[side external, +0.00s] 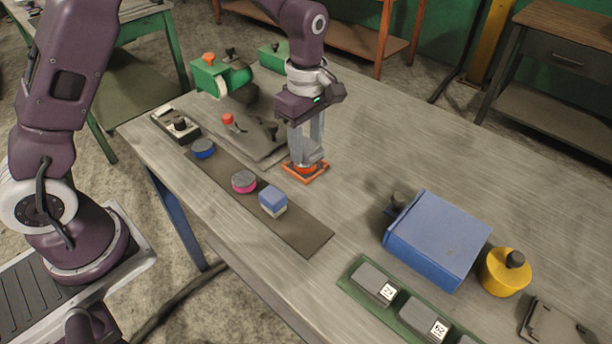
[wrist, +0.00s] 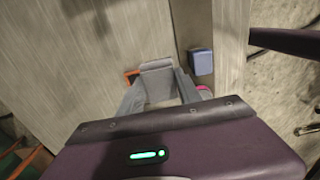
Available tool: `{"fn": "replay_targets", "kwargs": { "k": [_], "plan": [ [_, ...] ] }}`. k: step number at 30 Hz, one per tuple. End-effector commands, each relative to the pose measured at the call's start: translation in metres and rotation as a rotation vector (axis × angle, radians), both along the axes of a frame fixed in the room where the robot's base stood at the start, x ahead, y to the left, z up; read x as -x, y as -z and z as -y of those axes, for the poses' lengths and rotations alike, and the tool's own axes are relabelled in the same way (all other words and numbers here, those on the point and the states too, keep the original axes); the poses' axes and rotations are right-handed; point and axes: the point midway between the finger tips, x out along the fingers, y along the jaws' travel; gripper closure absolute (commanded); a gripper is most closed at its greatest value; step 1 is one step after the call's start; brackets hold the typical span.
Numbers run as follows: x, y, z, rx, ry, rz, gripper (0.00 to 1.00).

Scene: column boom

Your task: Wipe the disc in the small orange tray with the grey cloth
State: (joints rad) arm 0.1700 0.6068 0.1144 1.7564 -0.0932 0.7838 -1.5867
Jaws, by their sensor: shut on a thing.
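The small orange tray (side external: 290,172) lies on the table, directly below my gripper (side external: 308,158). A strip of its rim (wrist: 131,75) shows in the wrist view. An orange-red patch inside the tray may be the disc; the gripper hides most of it. My gripper points down, its fingertips low over the tray. It also shows in the wrist view (wrist: 160,88). It is shut on a grey piece (wrist: 157,66), which looks like the grey cloth, held between the fingertips. I cannot tell whether the cloth touches the disc.
A brown strip (side external: 300,232) in front holds a blue disc (side external: 203,148), a pink disc (side external: 243,181) and a blue-and-white block (side external: 273,200). A blue box (side external: 440,240) and yellow canister (side external: 504,273) stand right. A red-knobbed item (side external: 228,120) is left. Table behind the tray is clear.

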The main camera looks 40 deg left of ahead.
Motion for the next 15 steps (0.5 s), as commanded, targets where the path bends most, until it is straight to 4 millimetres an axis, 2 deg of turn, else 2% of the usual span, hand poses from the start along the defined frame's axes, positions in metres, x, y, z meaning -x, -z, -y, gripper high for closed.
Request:
{"fn": "replay_targets", "kwargs": {
  "k": [1,3,6,9,15],
  "plan": [
    [-0.015,0.0,-0.02,-0.001,-0.009,0.001,0.91],
    [-0.03,0.0,-0.045,-0.001,-0.006,0.001,0.91],
    [-0.043,0.0,-0.07,-0.001,0.0,0.001,0.91],
    [-0.049,0.0,-0.082,0.0,0.004,0.0,0.91],
    [-0.049,0.006,-0.084,0.0,0.007,-0.001,0.91]
  ]
}}
